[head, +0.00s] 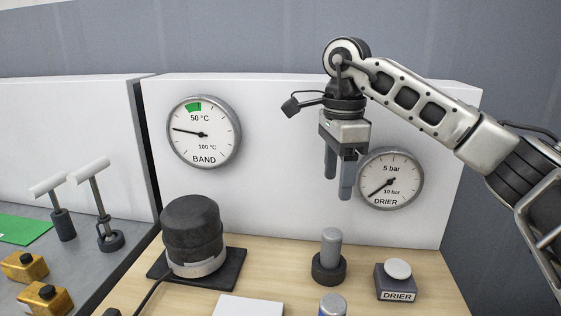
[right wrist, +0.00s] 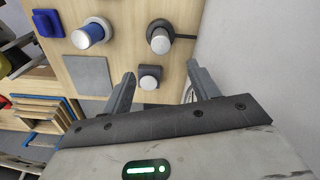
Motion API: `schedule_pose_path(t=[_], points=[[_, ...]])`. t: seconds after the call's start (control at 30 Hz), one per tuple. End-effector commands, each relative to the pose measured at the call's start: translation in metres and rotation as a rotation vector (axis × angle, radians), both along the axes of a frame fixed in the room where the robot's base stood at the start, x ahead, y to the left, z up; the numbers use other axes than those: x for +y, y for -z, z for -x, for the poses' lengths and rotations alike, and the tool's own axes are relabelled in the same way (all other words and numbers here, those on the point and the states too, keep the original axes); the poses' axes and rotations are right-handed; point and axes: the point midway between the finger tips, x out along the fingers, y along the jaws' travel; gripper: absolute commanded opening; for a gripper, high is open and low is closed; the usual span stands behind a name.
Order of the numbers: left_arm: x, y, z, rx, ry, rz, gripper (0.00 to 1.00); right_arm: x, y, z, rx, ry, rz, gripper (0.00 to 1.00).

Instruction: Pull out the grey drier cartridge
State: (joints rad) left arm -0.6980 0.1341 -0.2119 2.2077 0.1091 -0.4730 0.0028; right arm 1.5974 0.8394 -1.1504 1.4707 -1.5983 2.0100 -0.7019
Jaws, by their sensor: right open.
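The grey drier cartridge (head: 331,246) stands upright in a round black socket (head: 329,270) on the wooden bench top. In the right wrist view the cartridge (right wrist: 160,41) shows from above, its pale top facing the camera. My right gripper (head: 338,186) is open and empty, high above the bench near the white back panel, with its fingers pointing down. In the right wrist view its fingertips (right wrist: 159,80) are spread apart, and the cartridge lies beyond them. My left gripper is not in view.
The DRIER button box (head: 396,281) stands right of the cartridge. A blue cartridge (head: 332,307) is in front. A black dome (head: 192,235) stands at the left. The drier gauge (head: 391,179) and band gauge (head: 203,132) hang on the white panel (head: 280,120) behind.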

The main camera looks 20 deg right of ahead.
Motion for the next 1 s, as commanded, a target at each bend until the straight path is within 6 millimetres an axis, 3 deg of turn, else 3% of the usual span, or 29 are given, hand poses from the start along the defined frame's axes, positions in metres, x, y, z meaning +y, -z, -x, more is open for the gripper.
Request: schedule_pose_path(t=[0.27, 0.7, 1.0], points=[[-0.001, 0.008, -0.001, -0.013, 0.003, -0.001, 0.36, 0.0, 0.039, 0.0, 0.005, -0.002, 0.0, 0.6], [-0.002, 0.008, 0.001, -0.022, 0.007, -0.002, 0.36, 0.001, 0.123, 0.0, 0.003, -0.004, 0.001, 0.6], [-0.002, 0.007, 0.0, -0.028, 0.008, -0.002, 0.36, 0.001, 0.155, -0.001, 0.001, -0.004, 0.001, 0.6]])
